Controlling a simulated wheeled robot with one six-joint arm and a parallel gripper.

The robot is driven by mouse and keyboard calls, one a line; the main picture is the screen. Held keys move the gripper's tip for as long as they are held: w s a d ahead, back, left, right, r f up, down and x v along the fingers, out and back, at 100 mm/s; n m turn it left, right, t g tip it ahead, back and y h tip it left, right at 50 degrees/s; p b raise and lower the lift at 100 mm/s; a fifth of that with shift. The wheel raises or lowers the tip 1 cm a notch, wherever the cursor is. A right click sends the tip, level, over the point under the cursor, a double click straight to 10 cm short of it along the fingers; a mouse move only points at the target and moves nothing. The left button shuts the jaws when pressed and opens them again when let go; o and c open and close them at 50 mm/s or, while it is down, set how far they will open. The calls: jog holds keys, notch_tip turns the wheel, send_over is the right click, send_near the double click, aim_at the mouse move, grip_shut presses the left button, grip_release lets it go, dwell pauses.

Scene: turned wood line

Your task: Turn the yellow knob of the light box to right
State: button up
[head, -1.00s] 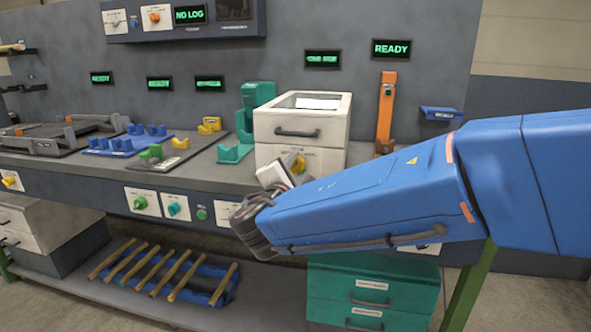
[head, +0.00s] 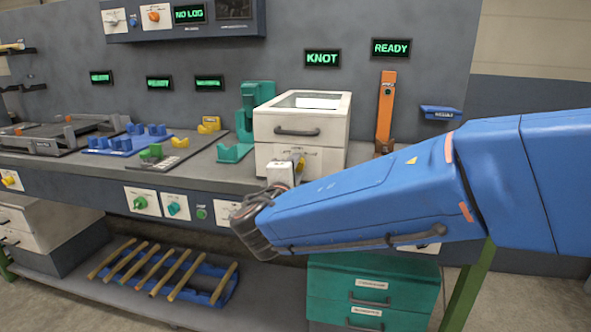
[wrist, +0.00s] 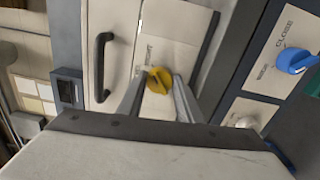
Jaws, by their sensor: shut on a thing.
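The light box (head: 272,126) is a white cabinet with a glazed top and a dark handle, standing on the bench. Its yellow knob (wrist: 157,80) sits on the lower front panel, between the two fingers of my gripper (wrist: 159,86) in the wrist view. My gripper is shut on the knob. In the head view the knob (head: 300,165) is partly hidden behind my white gripper body (head: 281,174). The display (head: 322,58) above the box reads KNOT in green.
A blue knob (wrist: 296,61) on a panel marked CLOSE lies to the right in the wrist view. An orange stand (head: 386,112) is right of the box, and a teal fixture (head: 247,118) is at its left. Green drawers (head: 372,285) stand below the bench.

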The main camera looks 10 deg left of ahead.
jog(key=shift+f+m, duration=0.15)
jog(key=shift+m, duration=0.15)
dwell(0.5)
jog(key=o, duration=1)
jog(key=shift+o, duration=0.2)
jog(key=shift+s, duration=0.1)
jog(key=s+a, duration=0.1)
jog(key=s, duration=1.6)
jog(key=shift+s+a, duration=0.15)
